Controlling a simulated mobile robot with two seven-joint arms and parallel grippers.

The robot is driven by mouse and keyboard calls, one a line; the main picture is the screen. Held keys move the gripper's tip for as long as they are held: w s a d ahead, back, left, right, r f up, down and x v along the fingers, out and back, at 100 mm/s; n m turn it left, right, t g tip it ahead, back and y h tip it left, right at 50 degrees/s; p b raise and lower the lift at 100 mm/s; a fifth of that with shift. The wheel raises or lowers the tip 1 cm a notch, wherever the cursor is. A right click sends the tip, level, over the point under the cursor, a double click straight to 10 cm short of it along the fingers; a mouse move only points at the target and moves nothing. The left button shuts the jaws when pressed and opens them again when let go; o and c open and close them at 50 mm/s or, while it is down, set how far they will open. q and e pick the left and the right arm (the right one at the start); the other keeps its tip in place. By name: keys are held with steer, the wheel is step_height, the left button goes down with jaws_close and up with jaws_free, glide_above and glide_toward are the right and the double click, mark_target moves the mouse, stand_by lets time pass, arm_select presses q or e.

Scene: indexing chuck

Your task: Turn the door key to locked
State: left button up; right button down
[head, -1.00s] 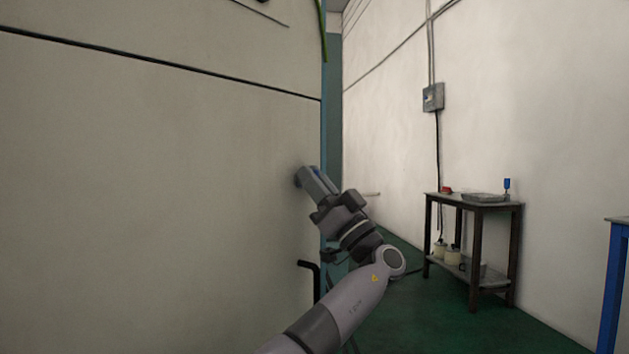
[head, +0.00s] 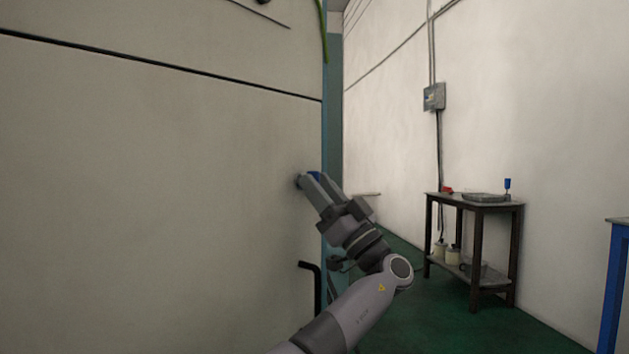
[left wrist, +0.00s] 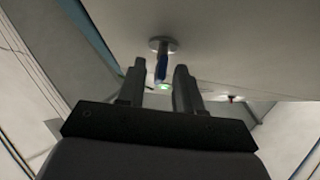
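My left gripper (head: 318,180) points at the lock. In the left wrist view, its two fingers (left wrist: 160,75) stand apart on either side of the key, with a gap visible on both sides. A small green glow shows at the key's near end. My right gripper is in neither view.
A black handle (head: 313,275) sticks out of the panel below my left gripper. A dark side table (head: 475,203) with small items stands by the right wall, under a grey switch box (head: 433,97). Green floor (head: 420,315) is clear in front of the table.

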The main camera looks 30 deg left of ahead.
arm_select(q)
steer(key=v, duration=0.5)
steer(key=shift+d+f+p, duration=0.15)
steer(key=shift+f+p, duration=0.05)
steer(key=shift+p, duration=0.1)
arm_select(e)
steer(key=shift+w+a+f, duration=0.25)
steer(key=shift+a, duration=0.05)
arm_select(q)
steer(key=shift+r, duration=0.1)
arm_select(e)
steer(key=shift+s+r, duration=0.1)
